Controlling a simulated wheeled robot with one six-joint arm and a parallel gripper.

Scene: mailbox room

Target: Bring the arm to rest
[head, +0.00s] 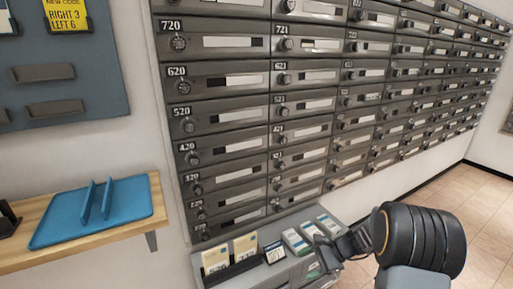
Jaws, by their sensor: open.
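My arm comes in from the lower right of the head view, with a large dark ribbed joint near the frame's right side. My gripper (326,252) is at the arm's left end, over the right part of a grey ledge (205,268) below the mailboxes. It is small and dark here, and its fingertips are hard to make out. I see nothing held in it.
A wall of numbered grey mailboxes (228,80) fills the middle. Yellow cards (216,258) and pale boxes (296,240) stand on the ledge. A wooden shelf (30,258) with a blue tray (130,205) is at left. Tiled floor (475,200) is clear at right.

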